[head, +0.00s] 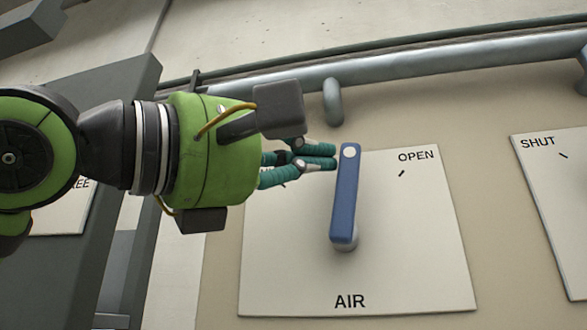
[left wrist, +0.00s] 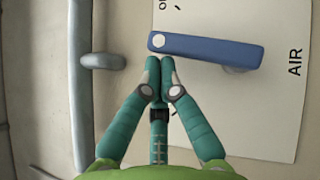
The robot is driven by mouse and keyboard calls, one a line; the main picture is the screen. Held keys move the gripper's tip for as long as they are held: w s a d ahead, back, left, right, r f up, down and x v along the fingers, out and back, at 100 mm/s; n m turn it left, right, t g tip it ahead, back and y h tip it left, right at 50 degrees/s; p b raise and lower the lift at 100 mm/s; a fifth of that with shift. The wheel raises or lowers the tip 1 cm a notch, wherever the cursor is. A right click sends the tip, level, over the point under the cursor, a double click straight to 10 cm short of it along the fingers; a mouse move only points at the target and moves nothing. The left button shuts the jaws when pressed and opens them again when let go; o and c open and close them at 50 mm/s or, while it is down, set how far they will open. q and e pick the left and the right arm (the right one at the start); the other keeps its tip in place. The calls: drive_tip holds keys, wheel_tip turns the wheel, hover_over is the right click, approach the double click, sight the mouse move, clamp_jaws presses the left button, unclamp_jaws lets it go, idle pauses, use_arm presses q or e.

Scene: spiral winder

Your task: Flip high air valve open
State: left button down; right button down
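The air valve has a blue lever handle (head: 345,195) on a pale plate (head: 290,270) marked AIR and OPEN. The lever stands nearly upright in the head view, its white-dotted end at the top, left of the OPEN mark. My left gripper (head: 333,157) is at the left side of the lever's upper end. In the left wrist view my left gripper's teal fingertips (left wrist: 159,66) are together with nothing between them, beside the lever's (left wrist: 205,48) dotted end. Whether they touch the lever is unclear. My right gripper is not in view.
A grey pipe (head: 420,72) runs across above the plate, with a short bent branch (head: 333,102) near my left gripper. Another plate marked SHUT (head: 550,190) is at the right. A dark grey cabinet (head: 115,215) stands at the left, behind my arm.

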sight(350, 153)
use_arm(q)
drive_tip(key=shift+d+r, duration=0.1)
drive_tip(key=shift+d, duration=0.75)
drive_tip(key=shift+s+d+b, duration=0.2)
drive_tip(key=shift+d+b, duration=0.15)
drive_tip(key=shift+d, duration=0.05)
drive_tip(key=shift+s+d, duration=0.1)
drive_tip(key=shift+d, duration=0.2)
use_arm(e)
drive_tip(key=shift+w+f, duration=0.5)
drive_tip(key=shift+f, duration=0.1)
use_arm(q)
drive_tip(key=shift+d, duration=0.2)
